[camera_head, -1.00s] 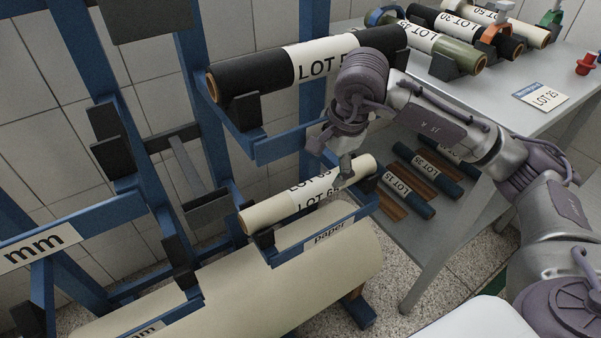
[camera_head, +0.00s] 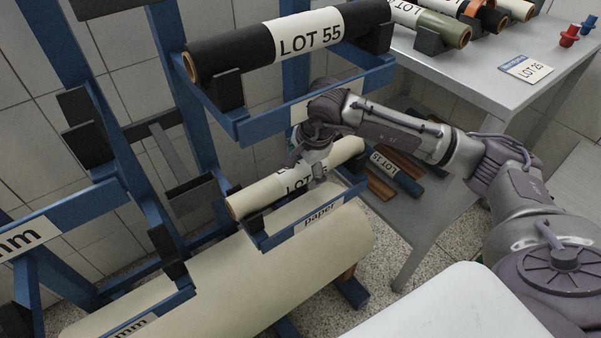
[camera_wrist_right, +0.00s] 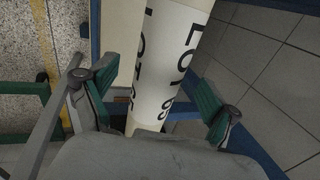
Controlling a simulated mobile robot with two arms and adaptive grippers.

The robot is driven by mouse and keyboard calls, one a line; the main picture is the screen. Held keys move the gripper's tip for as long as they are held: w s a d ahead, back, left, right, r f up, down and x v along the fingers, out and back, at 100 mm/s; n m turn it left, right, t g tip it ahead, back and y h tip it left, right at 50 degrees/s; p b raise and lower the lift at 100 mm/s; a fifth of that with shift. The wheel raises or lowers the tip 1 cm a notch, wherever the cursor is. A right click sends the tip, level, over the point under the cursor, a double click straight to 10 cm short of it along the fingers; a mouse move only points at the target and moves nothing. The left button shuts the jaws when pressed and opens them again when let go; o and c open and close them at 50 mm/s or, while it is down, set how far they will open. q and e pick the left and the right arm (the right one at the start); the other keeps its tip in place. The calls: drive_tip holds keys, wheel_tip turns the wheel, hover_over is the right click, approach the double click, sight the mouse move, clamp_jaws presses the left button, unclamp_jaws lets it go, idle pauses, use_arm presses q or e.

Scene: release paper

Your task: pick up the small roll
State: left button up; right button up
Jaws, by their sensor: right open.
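The small roll (camera_head: 250,198) is cream with a white LOT label. It lies across the blue holder marked "paper" (camera_head: 320,215). My right gripper (camera_head: 308,172) is over the roll at its label and hides part of the lettering. In the right wrist view, the roll (camera_wrist_right: 172,50) runs between the two spread green-and-dark fingers of the right gripper (camera_wrist_right: 150,92), one on each side. The gripper is open, and I cannot tell whether either finger touches the roll. My left gripper is not in view.
A black roll labelled LOT 55 (camera_head: 233,55) rests on a blue bracket just above my right wrist. A large cream roll (camera_head: 290,262) lies below the holder. A grey table (camera_head: 480,85) with more rolls stands to the right, with dark rolls on its lower shelf.

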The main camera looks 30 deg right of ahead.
drive_tip(key=x, duration=0.2)
drive_tip(key=shift+w+f, duration=0.1)
drive_tip(key=shift+f, duration=0.2)
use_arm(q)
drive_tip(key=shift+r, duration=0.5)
use_arm(e)
drive_tip(key=shift+r, duration=0.1)
drive_tip(key=c, duration=1.6)
drive_tip(key=shift+c, duration=0.2)
drive_tip(key=shift+r, duration=0.6)
drive_tip(key=v, duration=0.3)
drive_tip(key=shift+w+d+r, duration=0.1)
drive_tip(key=shift+d+r, duration=0.2)
drive_tip(key=shift+d, duration=0.05)
use_arm(q)
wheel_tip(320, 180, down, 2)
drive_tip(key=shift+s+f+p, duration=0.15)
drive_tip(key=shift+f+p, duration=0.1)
drive_tip(key=shift+p, duration=0.05)
use_arm(e)
drive_tip(key=s+d+r, duration=0.6)
drive_tip(key=s, duration=0.2)
drive_tip(key=shift+s+r, duration=0.15)
drive_tip(key=shift+s, duration=0.15)
